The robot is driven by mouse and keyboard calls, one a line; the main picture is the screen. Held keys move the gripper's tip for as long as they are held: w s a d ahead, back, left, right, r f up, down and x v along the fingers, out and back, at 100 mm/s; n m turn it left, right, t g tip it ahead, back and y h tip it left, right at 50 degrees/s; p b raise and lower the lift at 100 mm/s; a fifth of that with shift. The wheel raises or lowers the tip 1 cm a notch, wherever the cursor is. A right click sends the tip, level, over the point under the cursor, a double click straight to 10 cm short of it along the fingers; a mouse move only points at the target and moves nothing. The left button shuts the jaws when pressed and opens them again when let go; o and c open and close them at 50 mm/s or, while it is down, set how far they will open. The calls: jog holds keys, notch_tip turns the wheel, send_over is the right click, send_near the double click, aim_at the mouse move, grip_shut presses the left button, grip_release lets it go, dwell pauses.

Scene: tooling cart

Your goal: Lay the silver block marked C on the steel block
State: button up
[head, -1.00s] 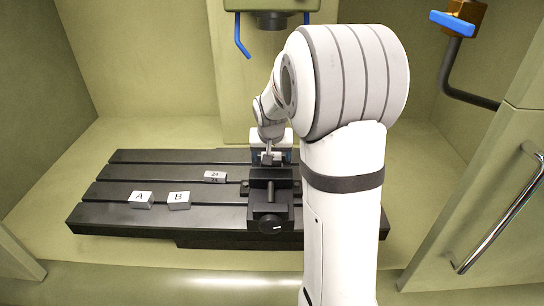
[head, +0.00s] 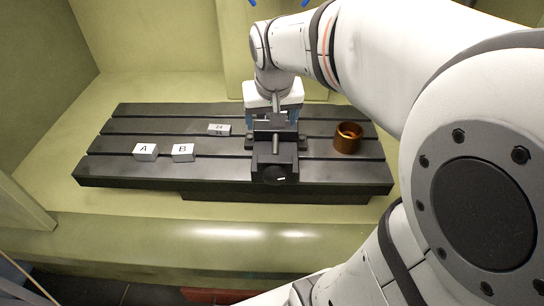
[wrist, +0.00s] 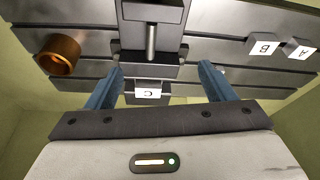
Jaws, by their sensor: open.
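The silver block marked C (wrist: 148,90) shows in the wrist view, close to the end of the black vise and between my blue fingers. In the head view my wrist and the vise hide it. My gripper (wrist: 162,70) is open, with one finger on each side of the block and no clear contact. In the head view my gripper (head: 274,112) is low at the far end of the vise. A small grey block with numbers (head: 219,129), perhaps the steel block, lies on the slotted table left of the vise. I cannot make it out in the wrist view.
The black vise (head: 275,160) stands on the slotted table (head: 225,172). Blocks A (head: 145,152) and B (head: 183,152) lie at the left. A copper-coloured ring (head: 348,138) stands right of the vise. The table's far left is clear.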

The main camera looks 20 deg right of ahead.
jog(key=s+a+f+n, duration=0.1)
jog(key=s+a+f, duration=0.1)
jog(key=s, duration=0.4)
jog(key=s+a+f+n+y, duration=0.1)
jog(key=s+a+f, duration=0.1)
jog(key=s, duration=0.4)
jog(key=shift+s+f+g, duration=0.2)
jog(key=shift+s+g, duration=0.05)
jog(key=shift+g, duration=0.15)
jog(key=shift+c, duration=0.2)
dwell(0.6)
